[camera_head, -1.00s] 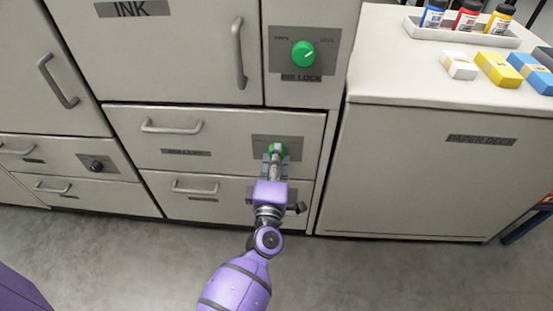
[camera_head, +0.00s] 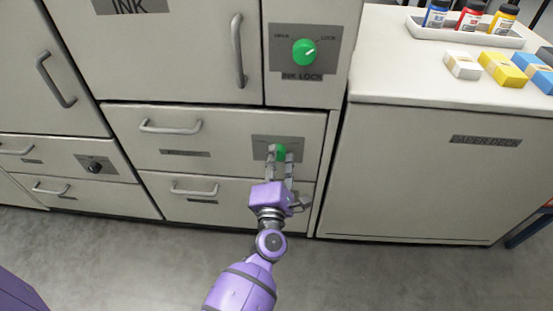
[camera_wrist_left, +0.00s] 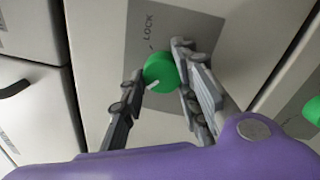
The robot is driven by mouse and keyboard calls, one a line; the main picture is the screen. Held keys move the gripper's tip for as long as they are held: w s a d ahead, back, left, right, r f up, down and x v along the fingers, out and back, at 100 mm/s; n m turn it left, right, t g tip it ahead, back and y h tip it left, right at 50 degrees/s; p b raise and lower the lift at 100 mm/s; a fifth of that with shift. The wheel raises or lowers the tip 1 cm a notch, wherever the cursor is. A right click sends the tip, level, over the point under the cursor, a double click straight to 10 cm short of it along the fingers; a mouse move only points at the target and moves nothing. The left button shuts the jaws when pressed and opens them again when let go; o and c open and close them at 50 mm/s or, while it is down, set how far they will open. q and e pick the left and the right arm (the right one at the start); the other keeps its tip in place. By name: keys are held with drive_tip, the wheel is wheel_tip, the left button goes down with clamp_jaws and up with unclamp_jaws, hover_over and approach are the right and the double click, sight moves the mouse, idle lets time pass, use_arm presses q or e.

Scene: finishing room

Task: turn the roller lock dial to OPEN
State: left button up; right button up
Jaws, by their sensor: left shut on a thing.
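The green roller lock dial (camera_head: 281,153) sits on a grey plate (camera_head: 299,144) at the right end of the upper drawer, below the INK LOCK dial. My left gripper (camera_head: 280,156) is shut on it, one finger on each side. In the left wrist view the dial (camera_wrist_left: 158,70) shows between the fingers (camera_wrist_left: 158,76). Its white mark points to the lower left of that picture, away from the word LOCK (camera_wrist_left: 149,27). The word OPEN on this plate is not visible to me. My right gripper is not in view.
Another green dial, marked INK LOCK (camera_head: 304,52), is above, with its mark toward LOCK. Drawer handles (camera_head: 170,127) stick out to the left. The paper deck cabinet (camera_head: 415,170) stands at the right, with bottles and boxes on top. The floor in front is bare.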

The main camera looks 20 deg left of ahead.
use_arm(q)
drive_tip(key=shift+w+r, duration=0.1)
drive_tip(key=shift+r, duration=0.4)
drive_tip(key=o, duration=1)
drive_tip(key=shift+f, duration=0.1)
drive_tip(key=shift+f, duration=0.15)
drive_tip(key=v, duration=1.2)
